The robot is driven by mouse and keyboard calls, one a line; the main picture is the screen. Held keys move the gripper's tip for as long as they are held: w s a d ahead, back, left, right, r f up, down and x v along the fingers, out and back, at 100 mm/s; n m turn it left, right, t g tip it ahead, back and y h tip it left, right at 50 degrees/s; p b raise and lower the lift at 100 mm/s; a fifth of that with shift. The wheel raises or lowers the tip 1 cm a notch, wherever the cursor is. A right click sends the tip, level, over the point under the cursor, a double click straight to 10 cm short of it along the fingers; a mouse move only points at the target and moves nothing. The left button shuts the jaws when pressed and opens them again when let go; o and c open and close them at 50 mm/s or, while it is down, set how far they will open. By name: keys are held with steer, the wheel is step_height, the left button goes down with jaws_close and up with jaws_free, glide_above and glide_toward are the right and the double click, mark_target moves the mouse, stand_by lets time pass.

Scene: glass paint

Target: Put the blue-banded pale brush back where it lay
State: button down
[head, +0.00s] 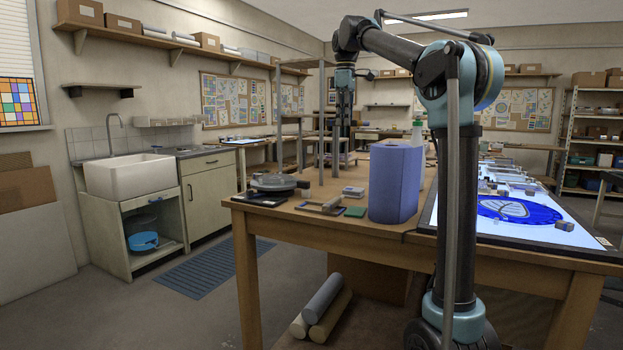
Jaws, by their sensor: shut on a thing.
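My gripper (342,118) hangs fingers-down at the end of my raised arm, high above the far side of the wooden workbench (330,228). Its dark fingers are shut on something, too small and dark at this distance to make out. I cannot pick out a blue-banded pale brush anywhere in this view. The resting place of the brush cannot be told from here.
A lit panel (570,236) with blue glass is at right. A grey rack (322,120) stands behind my gripper. A sink (130,174) is at left.

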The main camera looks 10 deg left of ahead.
steer(key=shift+w+d, duration=0.15)
steer(key=shift+d, duration=0.25)
steer(key=shift+f, duration=0.2)
steer(key=s+a+f+n, duration=0.3)
steer(key=f+n, duration=0.2)
steer(key=f, duration=0.1)
steer(key=s+a+f+n, duration=0.3)
steer(key=s+f+n, duration=0.1)
steer(key=f+n, duration=0.2)
steer(key=s+a+f+n, duration=0.4)
steer(key=f+n, duration=0.1)
steer(key=f, duration=0.1)
steer(key=shift+s+a+f+n, duration=0.1)
steer(key=shift+f+n, duration=0.15)
steer(key=shift+n, duration=0.15)
steer(key=shift+f, duration=2.1)
steer(key=shift+s+f, duration=0.1)
steer(key=shift+f, duration=0.4)
steer(key=c, duration=1.4)
jaws_free()
